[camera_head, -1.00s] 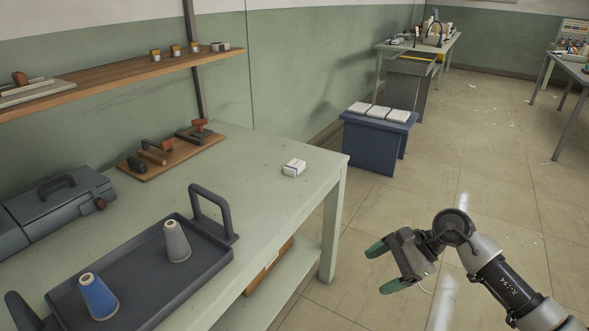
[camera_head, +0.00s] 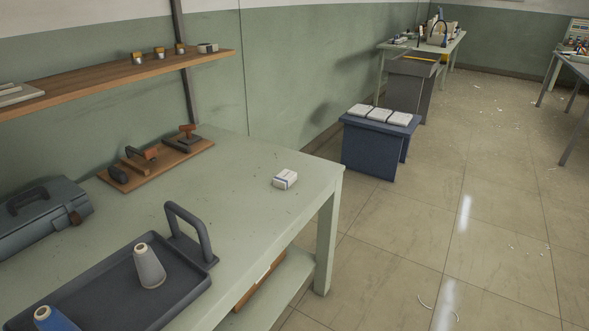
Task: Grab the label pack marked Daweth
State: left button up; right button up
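A small white pack (camera_head: 285,179) with a dark stripe lies on the near table, close to its right end. Its marking is too small to read. Three white packs, left (camera_head: 358,110), middle (camera_head: 379,115) and right (camera_head: 399,118), lie in a row on a low blue stand by the wall. Their markings cannot be read either, so I cannot tell which is marked Daweth. Neither of my grippers is in view.
The pale green table (camera_head: 240,160) bears a dark tray (camera_head: 105,300) with two thread cones and a wooden board (camera_head: 165,165) with stamps. A grey toolbox (camera_head: 40,215) stands at left. The blue stand (camera_head: 370,150) is beyond. The floor (camera_head: 450,220) at right is open.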

aim_at(285, 179)
jog(key=i+l+u, duration=0.3)
jog(key=u, duration=0.2)
jog(key=i+l+u, duration=0.3)
jog(key=u, duration=0.2)
jog(key=l+u, duration=0.2)
jog(key=j, duration=0.1)
